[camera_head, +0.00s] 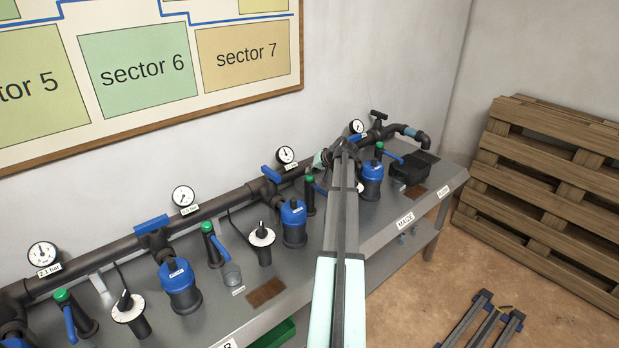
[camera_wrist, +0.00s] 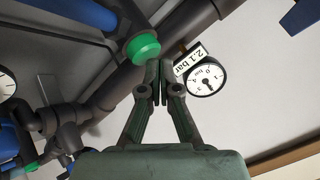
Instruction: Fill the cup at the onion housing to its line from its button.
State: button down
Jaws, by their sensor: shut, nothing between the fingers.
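My gripper (camera_wrist: 157,68) is shut and empty. In the wrist view its fingertips are at the lower right edge of a green round button (camera_wrist: 143,47); I cannot tell whether they touch. A pressure gauge (camera_wrist: 208,79) marked 2.1 bar is just to the right. In the head view my arm covers part of the bench's right half and hides the fingertips. Green-topped posts stand there by a blue housing (camera_head: 294,224) and another blue housing (camera_head: 372,180). The onion label cannot be read for certain. One clear cup (camera_head: 232,275) stands left of my arm; no other cup shows clearly.
A dark pipe (camera_head: 220,207) with gauges and blue valve handles runs along the wall behind the grey bench (camera_head: 390,237). A black box (camera_head: 413,168) sits at the bench's right end. Wooden pallets (camera_head: 550,190) lean at the right wall.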

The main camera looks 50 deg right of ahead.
jog(key=shift+f+b, duration=0.35)
jog(key=shift+f, duration=0.15)
dwell(0.4)
dwell(0.3)
jog(key=shift+r+p, duration=0.3)
jog(key=shift+r, duration=0.65)
jog(key=shift+r, duration=0.1)
jog(key=shift+r+p, duration=0.75)
jog(key=shift+r, duration=1.7)
